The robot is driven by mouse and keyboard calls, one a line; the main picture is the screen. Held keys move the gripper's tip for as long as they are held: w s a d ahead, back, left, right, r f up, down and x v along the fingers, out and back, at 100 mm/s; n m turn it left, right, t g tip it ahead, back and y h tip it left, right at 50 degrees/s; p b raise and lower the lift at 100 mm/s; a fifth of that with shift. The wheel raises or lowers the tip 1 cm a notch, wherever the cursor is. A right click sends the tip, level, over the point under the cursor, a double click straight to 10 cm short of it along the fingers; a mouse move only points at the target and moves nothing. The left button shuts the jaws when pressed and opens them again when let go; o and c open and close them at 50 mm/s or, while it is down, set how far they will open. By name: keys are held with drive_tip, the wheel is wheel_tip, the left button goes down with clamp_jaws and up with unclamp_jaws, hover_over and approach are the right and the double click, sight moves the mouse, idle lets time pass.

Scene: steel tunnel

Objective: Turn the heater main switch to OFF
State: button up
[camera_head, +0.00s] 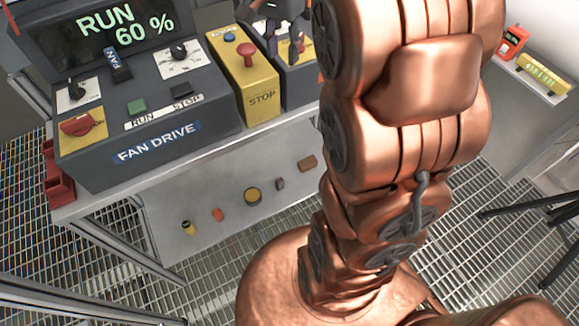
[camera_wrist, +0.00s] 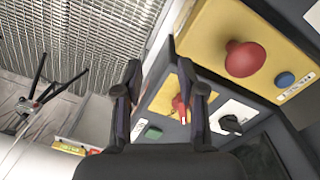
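A red rotary switch (camera_wrist: 180,108) with a pale tip sits on a yellow plate (camera_wrist: 163,97) on a grey control box, in the wrist view. I take it for the heater main switch; no heater label is readable. My gripper (camera_wrist: 158,70) is open, its two dark fingers apart. The switch shows between them, close to the right finger, which covers part of the plate. I cannot tell whether they touch. In the head view my gripper (camera_head: 285,42) is in front of this box (camera_head: 304,82), mostly hiding the switch; my arm hides the box's right side.
A yellow stop box (camera_head: 260,78) with a red mushroom button (camera_head: 247,54) and blue button stands left of the box. Farther left is the fan drive box (camera_head: 158,146), displaying RUN 60 %. A green button (camera_wrist: 153,132) and black knob (camera_wrist: 231,123) are near the switch.

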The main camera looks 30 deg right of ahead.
drive_tip(key=s+a+f+n+b, duration=0.1)
drive_tip(key=s+a+f+n, duration=0.2)
drive_tip(key=s, duration=0.3)
drive_tip(key=s+a+f+n+b, duration=0.1)
drive_tip(key=s+a+f+n, duration=0.3)
drive_tip(key=s, duration=0.2)
drive_tip(key=s+a+f+n+g+b, duration=0.1)
drive_tip(key=s+a+f+n+b, duration=0.1)
drive_tip(key=s, duration=0.4)
wheel_tip(320, 180, down, 2)
drive_tip(key=shift+s+a+f+n, duration=0.2)
drive_tip(key=shift+s+a+n, duration=0.15)
drive_tip(key=shift+a+n, duration=0.6)
